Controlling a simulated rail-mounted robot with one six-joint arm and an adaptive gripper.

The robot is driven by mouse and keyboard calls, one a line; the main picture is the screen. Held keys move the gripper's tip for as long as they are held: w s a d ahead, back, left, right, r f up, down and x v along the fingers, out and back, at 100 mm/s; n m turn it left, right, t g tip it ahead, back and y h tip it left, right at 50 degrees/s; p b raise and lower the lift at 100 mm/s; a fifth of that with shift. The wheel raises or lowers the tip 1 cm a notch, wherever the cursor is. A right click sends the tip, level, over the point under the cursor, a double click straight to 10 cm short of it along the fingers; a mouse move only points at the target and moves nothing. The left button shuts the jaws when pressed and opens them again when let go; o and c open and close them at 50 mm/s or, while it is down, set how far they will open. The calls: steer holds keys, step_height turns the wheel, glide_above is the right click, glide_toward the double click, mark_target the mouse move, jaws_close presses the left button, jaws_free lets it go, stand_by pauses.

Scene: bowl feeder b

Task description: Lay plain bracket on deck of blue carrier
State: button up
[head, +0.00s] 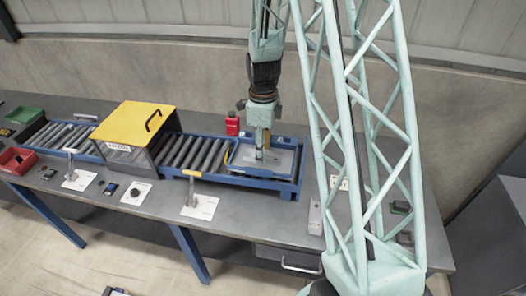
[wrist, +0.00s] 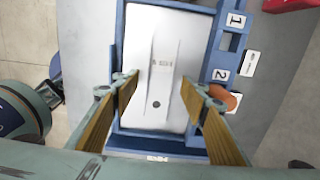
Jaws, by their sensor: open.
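The blue carrier (wrist: 219,38) is a blue frame around a pale metal deck (wrist: 137,40). In the head view the carrier (head: 286,190) sits at the right end of the roller line. A pale strip with a small label and a dark round hole, which looks like the plain bracket (wrist: 166,85), lies flat along the middle of the deck. Its colour nearly matches the deck, so its edges are faint. My gripper (wrist: 162,90) is open, pointing down over the deck, with one finger on each side of the strip. In the head view my gripper (head: 261,152) hides part of the deck.
A yellow-topped housing (head: 133,122) spans the rollers to the left. A red item (head: 232,123) stands behind the carrier. Number plates 1 (wrist: 236,20) and 2 (wrist: 221,75) and an orange piece (wrist: 232,99) are beside the deck.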

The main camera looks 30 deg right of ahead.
step_height(320, 180, up, 12)
stand_by(0.9)
steer(key=shift+r, duration=0.1)
stand_by(0.6)
steer(key=s+a+r+n+t, duration=0.1)
steer(key=s+a+r+n, duration=0.45)
steer(key=r, duration=0.45)
steer(key=s+a+r+n+t, duration=0.1)
steer(key=s+a+r+n, duration=0.4)
steer(key=s+r+n, duration=0.3)
steer(key=s+a+r+n+t, duration=0.1)
steer(key=s+a+r+n, duration=0.2)
steer(key=s+n, duration=0.3)
steer(key=s+a+r+n+t, duration=0.1)
steer(key=s+a+r+n, duration=0.3)
steer(key=s, duration=1)
steer(key=r+n, duration=0.1)
steer(key=n, duration=0.2)
steer(key=shift+s, duration=0.3)
steer(key=shift+r, duration=0.15)
